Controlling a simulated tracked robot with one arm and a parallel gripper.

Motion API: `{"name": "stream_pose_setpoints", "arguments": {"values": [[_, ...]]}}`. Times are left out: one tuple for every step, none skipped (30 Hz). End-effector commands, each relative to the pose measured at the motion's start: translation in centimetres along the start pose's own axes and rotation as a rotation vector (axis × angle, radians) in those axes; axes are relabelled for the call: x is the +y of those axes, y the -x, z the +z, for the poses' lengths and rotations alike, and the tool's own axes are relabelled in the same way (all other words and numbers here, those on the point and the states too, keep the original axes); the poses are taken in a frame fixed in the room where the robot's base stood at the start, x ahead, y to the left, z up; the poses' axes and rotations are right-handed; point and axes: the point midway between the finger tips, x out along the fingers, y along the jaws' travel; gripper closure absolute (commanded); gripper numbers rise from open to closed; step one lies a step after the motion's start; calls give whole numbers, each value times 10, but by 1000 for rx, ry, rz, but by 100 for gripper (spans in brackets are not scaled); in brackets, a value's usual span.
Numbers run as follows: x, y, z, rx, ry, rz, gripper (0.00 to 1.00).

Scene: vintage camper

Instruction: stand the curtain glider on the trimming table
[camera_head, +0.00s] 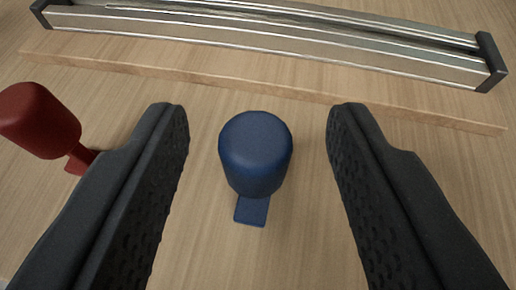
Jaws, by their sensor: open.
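A blue piece (256,152) with a rounded cylindrical body and a small flat tab stands on the wooden surface, midway between my jaws. A red piece (40,121) of similar shape is at the left, partly hidden behind my left finger. I cannot tell from its look alone which of these is the curtain glider. My gripper (257,125) is open, with one dark finger on each side of the blue piece and a gap on both sides. Neither finger appears to touch it.
A metal rail (270,40) with dark end caps lies across the top on a raised wooden board (200,84). The light wooden surface (300,225) around the blue piece is clear. The red piece is close to my left finger.

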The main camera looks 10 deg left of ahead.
Motion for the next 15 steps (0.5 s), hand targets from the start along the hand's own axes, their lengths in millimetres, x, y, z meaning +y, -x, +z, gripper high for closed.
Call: {"name": "stream_pose_setpoints", "arguments": {"values": [[1, 12, -2, 0, -2, 3, 56], [1, 17, -2, 0, -3, 2, 56], [1, 25, -2, -1, -3, 1, 56], [0, 31, -2, -1, -3, 2, 56], [0, 37, -3, -1, -1, 2, 56], [1, 44, -3, -1, 0, 4, 56], [1, 50, -3, -2, 0, 4, 56], [2, 56, -3, -2, -1, 5, 56], [1, 62, -2, -2, -2, 4, 56], [1, 67, -2, -2, -3, 3, 56], [0, 71, -2, -2, -3, 2, 56], [0, 77, -1, -2, -3, 1, 56], [0, 81, -1, -2, -3, 1, 56], [0, 84, -1, -2, -1, 1, 56], [0, 88, -1, -2, 0, 1, 56]]}}
